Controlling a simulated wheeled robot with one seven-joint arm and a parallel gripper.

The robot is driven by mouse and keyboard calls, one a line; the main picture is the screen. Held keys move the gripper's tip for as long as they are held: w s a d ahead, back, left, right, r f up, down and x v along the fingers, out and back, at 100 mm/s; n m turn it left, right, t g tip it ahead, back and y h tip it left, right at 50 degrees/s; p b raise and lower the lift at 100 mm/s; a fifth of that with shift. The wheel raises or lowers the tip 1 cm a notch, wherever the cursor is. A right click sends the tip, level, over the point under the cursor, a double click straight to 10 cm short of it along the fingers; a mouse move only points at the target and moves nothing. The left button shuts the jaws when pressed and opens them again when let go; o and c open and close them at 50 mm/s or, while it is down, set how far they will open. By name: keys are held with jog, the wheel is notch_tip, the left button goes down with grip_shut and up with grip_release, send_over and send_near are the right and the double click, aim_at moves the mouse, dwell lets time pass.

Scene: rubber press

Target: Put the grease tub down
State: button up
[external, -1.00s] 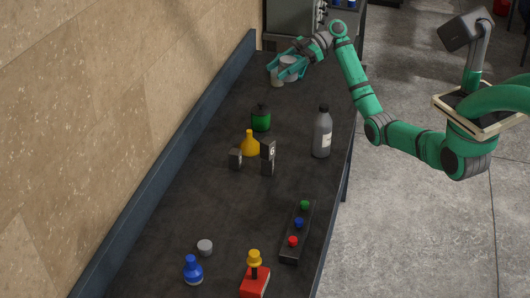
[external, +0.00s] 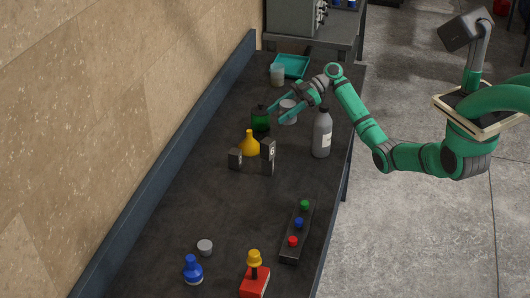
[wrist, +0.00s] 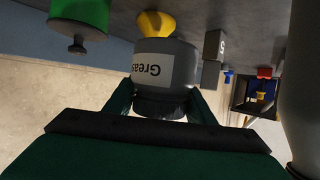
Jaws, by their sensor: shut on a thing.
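The grease tub (external: 288,105) is a grey tub with a dark lid and a white label, and it sits between the fingers of my gripper (external: 281,112). In the wrist view the tub (wrist: 178,70) appears upside down with "Grease" partly readable. My gripper (wrist: 163,104) is shut on it, one finger on each side. The tub is over the bench (external: 222,215), between the green bottle and the grey bottle. I cannot tell whether its base touches the bench top.
A green bottle (external: 260,121) is close on the left and a tall grey bottle (external: 322,135) close on the right. A yellow flask (external: 250,144) and numbered blocks (external: 267,158) stand nearer the camera. A teal tray (external: 291,66) and a pale cup (external: 277,75) are at the back.

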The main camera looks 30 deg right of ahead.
notch_tip(320, 180, down, 9)
jog(key=shift+f, duration=0.15)
jog(key=o, duration=1.8)
jog(key=v, duration=0.9)
jog(key=shift+d, duration=0.4)
jog(key=shift+v, duration=0.75)
jog(key=shift+d+r, duration=0.25)
jog(key=shift+d, duration=0.05)
